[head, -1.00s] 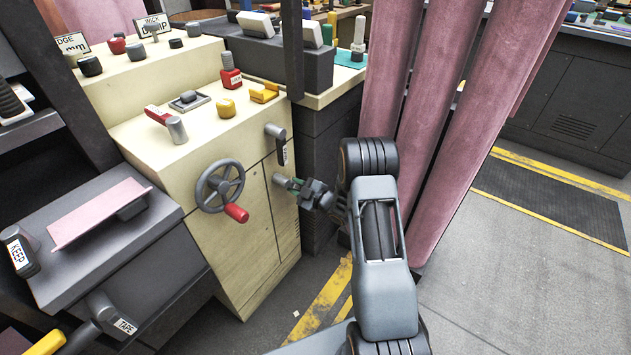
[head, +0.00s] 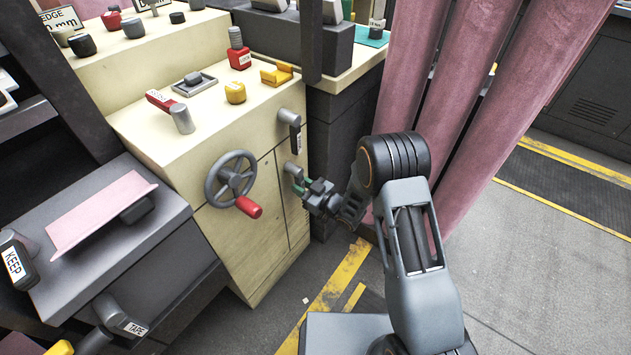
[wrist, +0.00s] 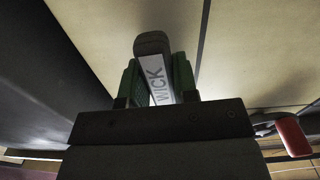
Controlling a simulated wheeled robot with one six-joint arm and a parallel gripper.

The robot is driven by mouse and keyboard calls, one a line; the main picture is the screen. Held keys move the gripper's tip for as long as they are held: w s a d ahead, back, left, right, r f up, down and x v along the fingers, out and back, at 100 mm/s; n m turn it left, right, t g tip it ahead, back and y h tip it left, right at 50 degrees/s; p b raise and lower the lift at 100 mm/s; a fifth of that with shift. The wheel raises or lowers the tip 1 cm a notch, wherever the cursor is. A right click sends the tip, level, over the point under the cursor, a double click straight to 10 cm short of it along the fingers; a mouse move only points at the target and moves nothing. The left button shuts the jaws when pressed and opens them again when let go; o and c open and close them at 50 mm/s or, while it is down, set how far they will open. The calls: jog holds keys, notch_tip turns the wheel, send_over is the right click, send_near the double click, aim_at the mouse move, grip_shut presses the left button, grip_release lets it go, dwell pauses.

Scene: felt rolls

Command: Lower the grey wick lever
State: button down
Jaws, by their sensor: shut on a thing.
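The grey wick lever (head: 291,169) sticks out from the cream machine's right-hand face, below another dark lever. Its rounded grey end and white WICK label (wrist: 160,80) show in the wrist view, between the green jaw pads. My gripper (head: 304,184) is shut on the lever, and the wrist view also shows its fingers (wrist: 157,76) on both sides of it. The jaws hide part of the lever in the head view, so its exact tilt is hard to tell there.
A handwheel (head: 230,179) with a red knob (head: 249,207) is left of the lever. The dark labelled lever (head: 290,120) is just above. Pink felt rolls (head: 455,100) stand behind my arm. Open floor (head: 530,250) lies to the right.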

jog(key=shift+s+a, duration=0.1)
dwell(0.4)
jog(key=c, duration=0.9)
grip_release()
jog(key=p+v, duration=0.2)
jog(key=v, duration=1.2)
